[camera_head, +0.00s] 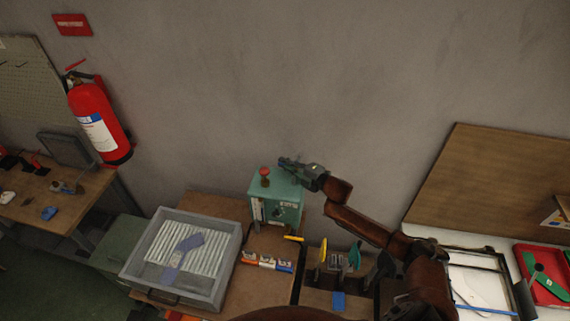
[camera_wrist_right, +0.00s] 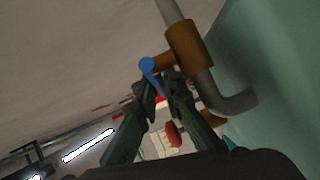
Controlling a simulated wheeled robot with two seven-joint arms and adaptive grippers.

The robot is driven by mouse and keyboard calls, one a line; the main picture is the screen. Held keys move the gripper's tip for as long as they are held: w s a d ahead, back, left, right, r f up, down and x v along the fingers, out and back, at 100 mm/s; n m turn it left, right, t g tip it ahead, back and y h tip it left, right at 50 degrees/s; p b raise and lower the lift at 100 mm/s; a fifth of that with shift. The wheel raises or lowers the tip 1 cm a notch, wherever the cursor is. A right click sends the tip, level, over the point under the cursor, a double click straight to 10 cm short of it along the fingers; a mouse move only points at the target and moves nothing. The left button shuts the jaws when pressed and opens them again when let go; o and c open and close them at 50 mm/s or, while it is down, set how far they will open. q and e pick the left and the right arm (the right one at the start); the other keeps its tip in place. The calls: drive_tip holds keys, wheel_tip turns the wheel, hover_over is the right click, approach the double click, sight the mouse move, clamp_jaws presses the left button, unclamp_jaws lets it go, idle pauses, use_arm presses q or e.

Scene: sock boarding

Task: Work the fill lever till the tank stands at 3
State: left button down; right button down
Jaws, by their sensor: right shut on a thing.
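The teal tank box (camera_head: 288,194) stands at the back of the brown bench against the wall. A pale gauge strip shows on its front left; the level reading is too small to tell. My right gripper (camera_head: 289,163) is at the box's upper back edge. In the right wrist view, my right gripper (camera_wrist_right: 161,86) is shut on the blue lever (camera_wrist_right: 147,65), which joins a brass valve (camera_wrist_right: 188,47) on a grey pipe beside the teal wall. Most of the lever is hidden between the fingers. My left gripper is not in view.
A red knob (camera_head: 265,171) stands on top of the box. A grey tray (camera_head: 222,270) with a ribbed panel and bluish cloth sits left. Small coloured boxes (camera_head: 267,264) lie in front. A fire extinguisher (camera_head: 98,125) hangs on the wall at left.

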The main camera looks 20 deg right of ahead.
drive_tip(key=c, duration=2.3)
unclamp_jaws()
drive_tip(key=v, duration=1.2)
drive_tip(key=shift+s, duration=0.1)
